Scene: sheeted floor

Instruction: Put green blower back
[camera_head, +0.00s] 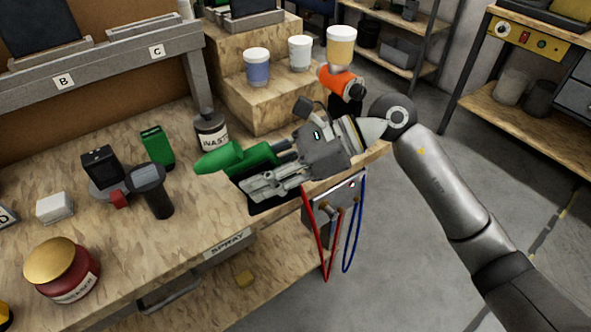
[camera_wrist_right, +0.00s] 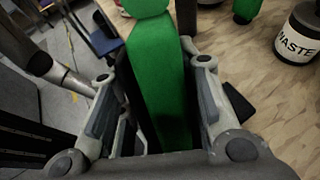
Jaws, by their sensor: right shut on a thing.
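The green blower (camera_head: 235,158) is in my right gripper (camera_head: 266,180), above the front right part of the wooden workbench. Its rounded green end points left in the head view, and the gripper hides part of it. In the right wrist view the green body (camera_wrist_right: 158,75) lies between the two fingers, which are shut on it. A black flat patch (camera_head: 285,203) shows on the bench below the gripper, partly covered. I cannot see my left gripper.
A waste jar (camera_head: 211,132) stands close behind the blower. A green block (camera_head: 157,147), a dark torch-like tool (camera_head: 150,188) and a red jar (camera_head: 62,270) stand to the left. Red and blue cables hang at the bench's edge.

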